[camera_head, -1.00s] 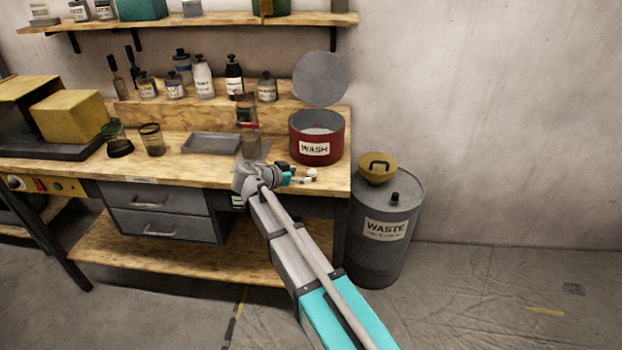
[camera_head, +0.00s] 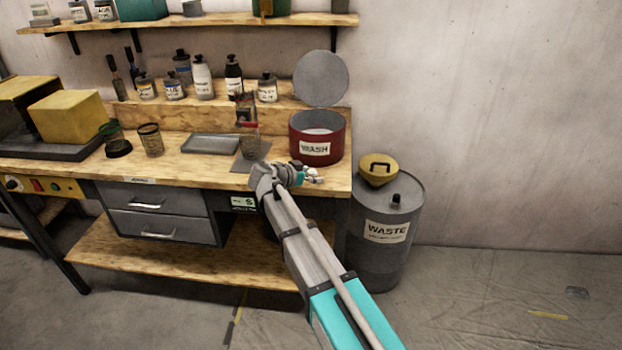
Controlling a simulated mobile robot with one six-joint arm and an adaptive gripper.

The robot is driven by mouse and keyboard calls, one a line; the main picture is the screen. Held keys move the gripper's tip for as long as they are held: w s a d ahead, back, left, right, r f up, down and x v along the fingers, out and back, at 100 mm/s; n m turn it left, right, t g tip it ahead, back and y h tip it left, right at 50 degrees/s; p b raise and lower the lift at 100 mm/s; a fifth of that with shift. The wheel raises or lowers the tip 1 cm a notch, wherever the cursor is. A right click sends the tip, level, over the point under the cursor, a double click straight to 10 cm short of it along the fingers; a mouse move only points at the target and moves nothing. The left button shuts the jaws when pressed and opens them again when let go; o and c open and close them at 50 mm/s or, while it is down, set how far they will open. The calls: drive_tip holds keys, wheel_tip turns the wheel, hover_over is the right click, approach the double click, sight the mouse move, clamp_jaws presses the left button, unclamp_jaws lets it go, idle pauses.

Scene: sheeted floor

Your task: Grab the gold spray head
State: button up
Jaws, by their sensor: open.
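My gripper (camera_head: 298,166) is over the right front part of the workbench, just in front of the red wash tub. It is small in the picture and partly hidden by my wrist; its jaws are open. Several small pale and dark pieces (camera_head: 313,174) lie on the bench top just right of the gripper. I cannot make out a gold spray head among them; it may be hidden behind the gripper or too small to tell.
The red tub (camera_head: 318,149) marked WASH stands close behind the gripper, with a round grey lid (camera_head: 320,78) upright behind it. A metal tray (camera_head: 211,144) and jars (camera_head: 151,140) are to the left. A waste drum (camera_head: 384,255) with a yellow funnel (camera_head: 379,172) stands right of the workbench (camera_head: 190,172).

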idle(0.5)
clamp_jaws()
